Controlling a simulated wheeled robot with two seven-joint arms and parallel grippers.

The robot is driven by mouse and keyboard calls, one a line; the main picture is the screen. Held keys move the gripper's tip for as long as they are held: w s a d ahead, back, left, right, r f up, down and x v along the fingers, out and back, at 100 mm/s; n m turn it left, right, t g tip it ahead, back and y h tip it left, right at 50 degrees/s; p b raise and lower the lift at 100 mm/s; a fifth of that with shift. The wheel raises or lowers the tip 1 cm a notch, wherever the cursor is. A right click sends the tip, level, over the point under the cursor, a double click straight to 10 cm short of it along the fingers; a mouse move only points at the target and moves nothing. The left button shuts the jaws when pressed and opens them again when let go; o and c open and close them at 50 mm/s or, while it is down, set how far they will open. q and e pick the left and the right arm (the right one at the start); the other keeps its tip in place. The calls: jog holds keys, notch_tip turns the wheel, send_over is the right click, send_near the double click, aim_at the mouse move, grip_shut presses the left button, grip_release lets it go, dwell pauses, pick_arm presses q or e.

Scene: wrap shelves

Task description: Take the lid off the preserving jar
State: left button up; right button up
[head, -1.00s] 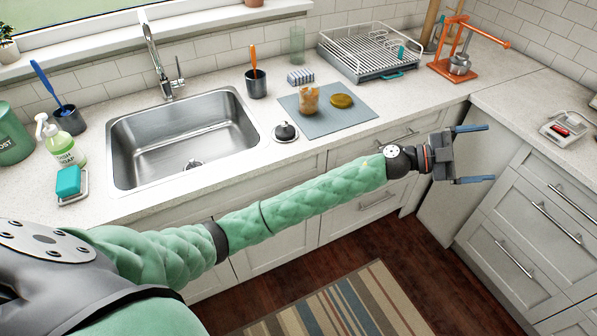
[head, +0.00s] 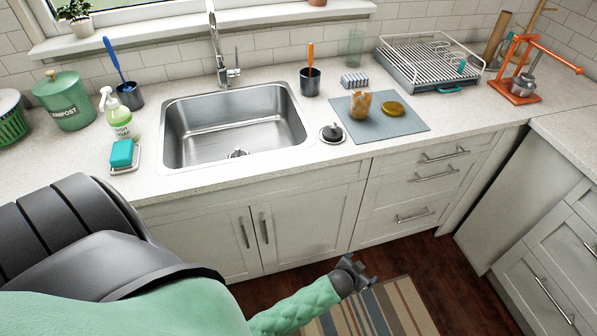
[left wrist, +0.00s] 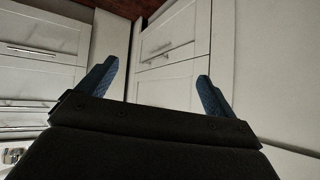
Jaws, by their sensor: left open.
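The preserving jar (head: 361,105), glass with orange-brown contents, stands upright on a blue-grey mat (head: 408,126) right of the sink. A round mustard-yellow disc that looks like its lid (head: 393,108) lies flat on the mat to the jar's right, apart from it. The jar's top shows no clear cover, though it is small in view. My left gripper (head: 370,277) is low in front of the drawers, below the counter and well away from the jar. In the left wrist view its blue fingers (left wrist: 157,80) are spread and empty, facing cabinet fronts. My right gripper is not in view.
A black sink plug (head: 332,133) sits left of the mat. A striped sponge (head: 354,80), a dark cup (head: 310,80) and a dish rack (head: 430,62) stand behind. An orange press (head: 523,85) is at the right. The counter's front edge lies between gripper and jar.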

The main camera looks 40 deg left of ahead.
pick_arm(q)
jog(key=s+a+f+g, duration=0.2)
jog(key=s+f, duration=0.3)
jog(key=s, duration=0.4)
jog(key=s+a+f+g, duration=0.2)
jog(key=s+f, duration=0.4)
jog(key=s, duration=0.4)
jog(key=s+a+f+g, duration=0.1)
jog(key=s+f+g, duration=0.3)
jog(key=s, duration=0.6)
notch_tip(320, 180, down, 2)
jog(key=shift+s+a+f+n+y, duration=0.2)
jog(key=shift+a+n+y, duration=0.1)
jog(key=shift+a+n, duration=0.1)
jog(key=shift+w, duration=0.1)
